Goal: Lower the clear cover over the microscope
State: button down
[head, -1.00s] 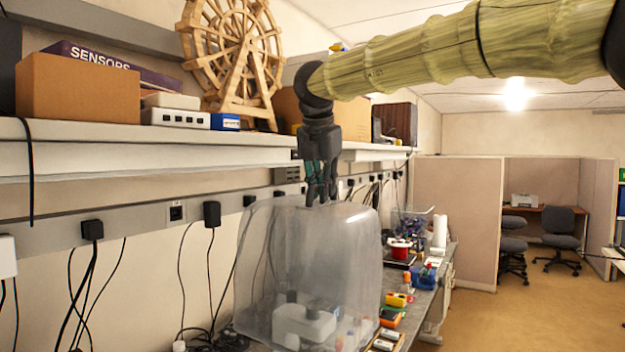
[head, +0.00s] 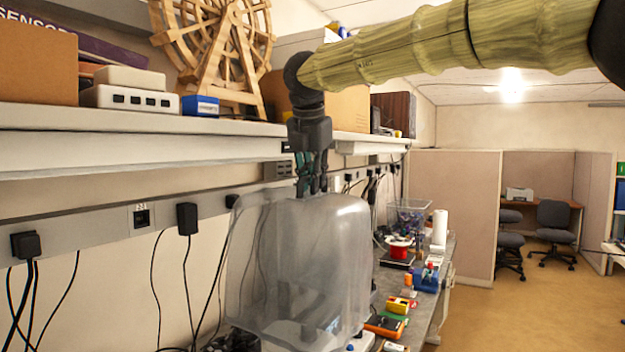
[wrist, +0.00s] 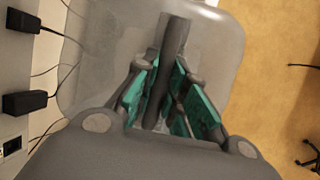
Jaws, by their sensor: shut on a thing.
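The clear cover (head: 298,262) is a cloudy see-through box with rounded corners, hanging upright above the bench. My gripper (head: 312,186) points down and is shut on the handle at the cover's top. In the wrist view, the green-padded fingers close on a dark bar, the handle (wrist: 172,45), with the cover (wrist: 222,50) spread out below. I cannot make out the microscope clearly. Pale and dark shapes show behind or under the cover's lower part, at the picture's bottom edge.
The bench (head: 428,305) runs back to the right, with small coloured devices, a red spool (head: 399,250) and a clear bin (head: 410,215). A shelf (head: 120,118) overhangs at left, close to my gripper. Plugs and cables line the wall. Open floor (head: 520,315) is at right.

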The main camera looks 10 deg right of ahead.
jog(key=shift+d+f, duration=0.15)
jog(key=shift+d, duration=0.05)
jog(key=shift+s+d+f+b, duration=0.1)
jog(key=shift+s+d+b, duration=0.2)
jog(key=shift+d, duration=0.1)
jog(key=shift+s+d+f+b, duration=0.1)
jog(key=shift+s+d+b, duration=0.05)
jog(key=shift+d+b, duration=0.2)
jog(key=shift+d+f, duration=0.15)
notch_tip(320, 180, down, 6)
jog(key=b, duration=0.3)
dwell(1.0)
jog(key=shift+s, duration=0.1)
notch_tip(320, 180, down, 8)
jog(key=b, duration=0.5)
dwell(1.0)
